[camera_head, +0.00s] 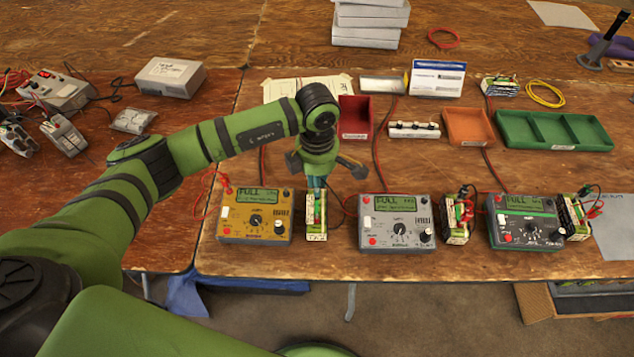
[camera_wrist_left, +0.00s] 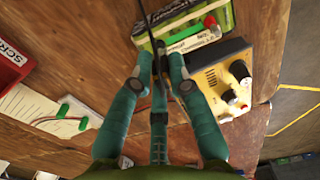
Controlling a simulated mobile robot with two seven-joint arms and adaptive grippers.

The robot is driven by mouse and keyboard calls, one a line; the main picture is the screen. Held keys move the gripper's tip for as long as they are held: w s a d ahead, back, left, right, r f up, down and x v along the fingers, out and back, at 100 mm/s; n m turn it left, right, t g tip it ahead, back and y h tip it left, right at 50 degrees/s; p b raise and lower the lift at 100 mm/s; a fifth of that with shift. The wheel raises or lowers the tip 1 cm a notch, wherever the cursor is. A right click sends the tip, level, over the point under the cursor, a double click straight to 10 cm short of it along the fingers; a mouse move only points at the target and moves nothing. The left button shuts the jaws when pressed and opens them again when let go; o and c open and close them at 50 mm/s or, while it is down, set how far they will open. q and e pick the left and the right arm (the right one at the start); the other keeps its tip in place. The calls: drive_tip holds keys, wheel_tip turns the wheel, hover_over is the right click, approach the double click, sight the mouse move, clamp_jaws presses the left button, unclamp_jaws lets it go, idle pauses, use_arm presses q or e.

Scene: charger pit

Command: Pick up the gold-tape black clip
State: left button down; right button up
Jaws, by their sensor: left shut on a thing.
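My left gripper (camera_head: 316,184) points down onto the battery pack (camera_head: 316,222) beside the gold charger (camera_head: 256,216). In the left wrist view its teal fingertips (camera_wrist_left: 160,62) are nearly together, shut on a small black clip (camera_wrist_left: 158,72) with a dark lead running up from it. The fingers hide most of the clip, and I cannot make out its gold tape. The green and yellow battery pack (camera_wrist_left: 187,36) lies just beyond the fingertips; I cannot tell whether the clip touches it. The gold charger (camera_wrist_left: 222,78) is to their right. My right gripper is not in view.
A grey charger (camera_head: 397,223) and a dark charger (camera_head: 525,222) stand to the right, each with a battery pack. Behind are a red bin (camera_head: 355,115), an orange bin (camera_head: 468,126) and a green divided tray (camera_head: 553,130). Red and black leads cross the table between them.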

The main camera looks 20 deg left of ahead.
use_arm(q)
drive_tip(key=d+r+b, duration=0.4)
drive_tip(key=d+r, duration=0.6)
drive_tip(key=d, duration=0.1)
drive_tip(key=shift+w+d+r+b, duration=0.15)
drive_tip(key=shift+d+r+b, duration=0.05)
drive_tip(key=shift+d+b, duration=0.15)
drive_tip(key=s+a+f+b, duration=0.1)
drive_tip(key=a+b, duration=0.2)
drive_tip(key=a, duration=0.6)
drive_tip(key=s+a+f+b, duration=0.1)
drive_tip(key=a+b, duration=0.3)
drive_tip(key=a, duration=0.5)
drive_tip(key=shift+a+f, duration=0.25)
drive_tip(key=shift+a, duration=0.05)
drive_tip(key=shift+f, duration=0.2)
